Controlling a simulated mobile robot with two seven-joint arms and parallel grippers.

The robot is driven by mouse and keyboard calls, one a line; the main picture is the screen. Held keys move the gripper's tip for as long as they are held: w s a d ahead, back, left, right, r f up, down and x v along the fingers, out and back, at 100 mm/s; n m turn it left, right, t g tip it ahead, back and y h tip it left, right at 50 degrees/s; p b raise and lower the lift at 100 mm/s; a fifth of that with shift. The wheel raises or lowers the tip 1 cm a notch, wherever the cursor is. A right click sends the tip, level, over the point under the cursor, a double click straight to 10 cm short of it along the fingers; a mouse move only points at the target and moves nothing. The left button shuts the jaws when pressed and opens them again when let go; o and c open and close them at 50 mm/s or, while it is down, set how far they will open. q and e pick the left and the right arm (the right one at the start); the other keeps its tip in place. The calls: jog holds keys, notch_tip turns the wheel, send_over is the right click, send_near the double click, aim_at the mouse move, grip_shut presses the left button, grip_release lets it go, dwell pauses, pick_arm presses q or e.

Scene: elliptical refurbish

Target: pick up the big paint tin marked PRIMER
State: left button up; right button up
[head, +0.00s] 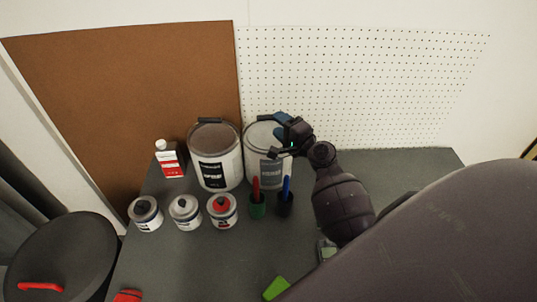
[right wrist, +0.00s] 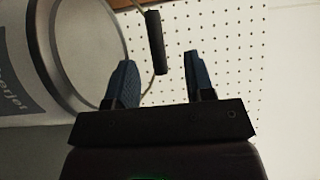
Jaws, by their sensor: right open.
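Two big paint tins stand side by side at the back of the table. I cannot read PRIMER on either. My right gripper (head: 278,117) is open at the right tin's top rim. In the right wrist view, the tin's black handle grip (right wrist: 155,42) appears between and beyond the blue fingertips (right wrist: 158,66), not clasped. My left gripper is out of view.
A white-and-red bottle (head: 169,160) stands at left. A pegboard (head: 370,90) and brown board (head: 130,90) rise behind.

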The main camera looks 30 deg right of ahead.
aim_at(268, 116)
jog(key=shift+w+a+f, duration=0.1)
jog(key=shift+w+a, duration=0.05)
jog(key=shift+w, duration=1.25)
jog(key=shift+w+a+f, duration=0.1)
jog(key=shift+w+a, duration=0.05)
jog(key=shift+w, duration=1.2)
jog(key=shift+c, duration=0.5)
grip_shut()
jog(key=shift+r, duration=0.3)
